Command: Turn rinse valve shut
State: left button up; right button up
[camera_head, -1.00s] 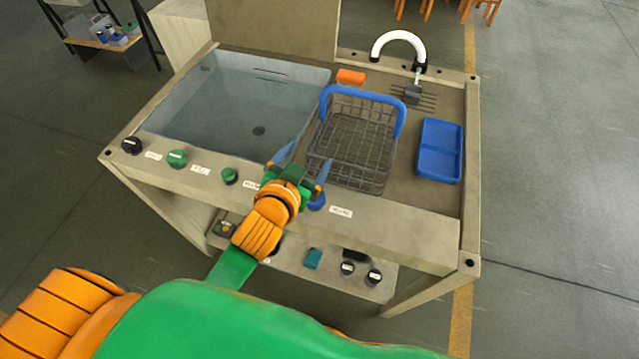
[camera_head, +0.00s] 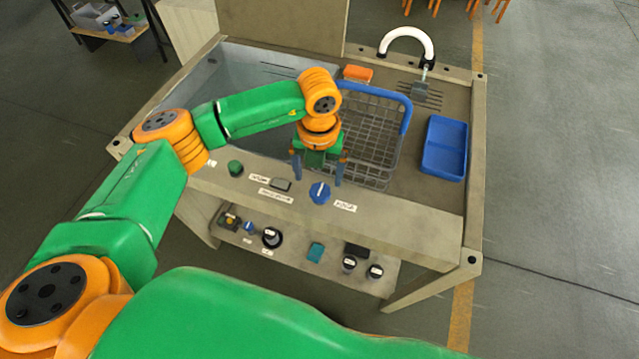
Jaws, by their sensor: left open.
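A blue round knob (camera_head: 320,193) sits on the front ledge of the wash bench, with a white label (camera_head: 345,207) at its right. The label's print is too small to read surely, so I cannot tell for certain that this knob is the rinse valve. A pale line crosses its face. My left gripper (camera_head: 318,172) points down just behind the knob, fingers apart with nothing between them. In the picture its fingertips end slightly above the knob; I cannot tell whether they touch it. My right gripper is out of view.
A wire basket (camera_head: 375,135) with a blue handle stands behind my gripper. A blue tray (camera_head: 444,148) lies at right. The shelf below (camera_head: 300,268) holds several small items.

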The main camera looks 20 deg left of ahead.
aim_at(320, 190)
pick_arm(q)
jog(key=f, duration=0.3)
jog(key=f+p, duration=0.1)
jog(key=shift+s+d+f, duration=0.1)
jog(key=shift+d+f, duration=0.1)
jog(key=shift+d, duration=0.05)
jog(key=shift+f, duration=0.4)
jog(key=c, duration=1.4)
jog(key=shift+o, duration=0.2)
jog(key=shift+f+m+b, duration=0.2)
jog(key=shift+m+b, duration=1)
jog(key=shift+b, duration=0.1)
jog(key=m+b, duration=0.9)
jog(key=shift+m+b, duration=0.7)
jog(key=shift+m, duration=0.2)
jog(key=shift+r+m+b, duration=0.1)
jog(key=shift+m+b, duration=0.7)
jog(key=shift+m, duration=0.4)
jog(key=shift+r+m+b, duration=0.15)
jog(key=shift+m+b, duration=0.5)
jog(key=shift+m, duration=0.45)
